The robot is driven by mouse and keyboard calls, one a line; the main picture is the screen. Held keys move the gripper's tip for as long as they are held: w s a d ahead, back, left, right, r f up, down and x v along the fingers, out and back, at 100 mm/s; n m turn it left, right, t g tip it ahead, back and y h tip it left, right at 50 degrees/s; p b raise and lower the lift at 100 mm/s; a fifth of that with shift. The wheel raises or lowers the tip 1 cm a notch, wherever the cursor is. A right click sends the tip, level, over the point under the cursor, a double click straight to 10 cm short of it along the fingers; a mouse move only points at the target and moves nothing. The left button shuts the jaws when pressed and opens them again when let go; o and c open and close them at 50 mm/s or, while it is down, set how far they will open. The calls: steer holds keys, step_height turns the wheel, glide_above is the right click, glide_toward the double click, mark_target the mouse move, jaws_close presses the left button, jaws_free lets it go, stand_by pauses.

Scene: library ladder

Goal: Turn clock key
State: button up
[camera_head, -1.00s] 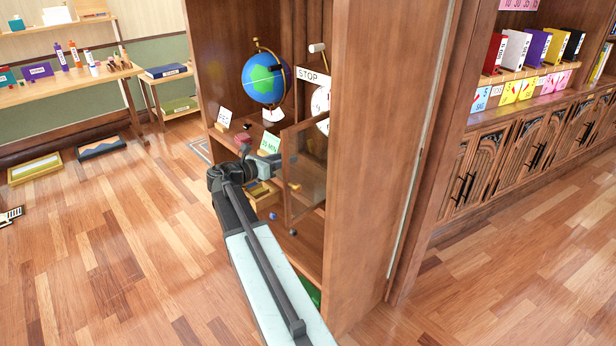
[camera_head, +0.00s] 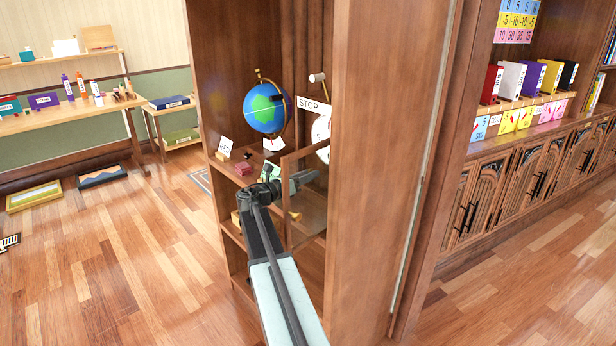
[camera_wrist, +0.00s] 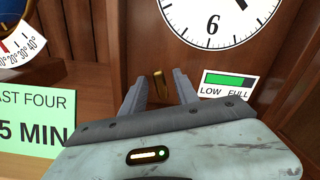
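The clock's white face (camera_wrist: 214,14) shows at the top of the wrist view, with the 6 lowest. In the head view the clock (camera_head: 321,138) is partly hidden by the cabinet side. A small upright brass key (camera_wrist: 159,85) stands out from the brown wooden front below the face. My gripper (camera_wrist: 159,76) is open, with one finger on each side of the key in the picture. I cannot tell whether the fingers reach around it or touch it. In the head view my gripper (camera_head: 306,180) is inside the cabinet by the glass door.
A LOW/FULL gauge (camera_wrist: 228,83) sits right of the key. A green card (camera_wrist: 35,118) stands left of my gripper. The open glass door (camera_head: 308,205) is close to my arm. A globe (camera_head: 267,108) stands on the shelf, with the cabinet side (camera_head: 375,170) at right.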

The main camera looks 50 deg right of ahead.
jaws_close()
steer(key=shift+m, duration=0.3)
steer(key=m, duration=0.4)
steer(key=shift+s, duration=0.1)
steer(key=m, duration=0.9)
steer(key=shift+s+f+m, duration=0.1)
steer(key=shift+m, duration=0.2)
steer(key=m, duration=0.4)
steer(key=shift+s+f+m, duration=0.1)
steer(key=shift+m, duration=0.2)
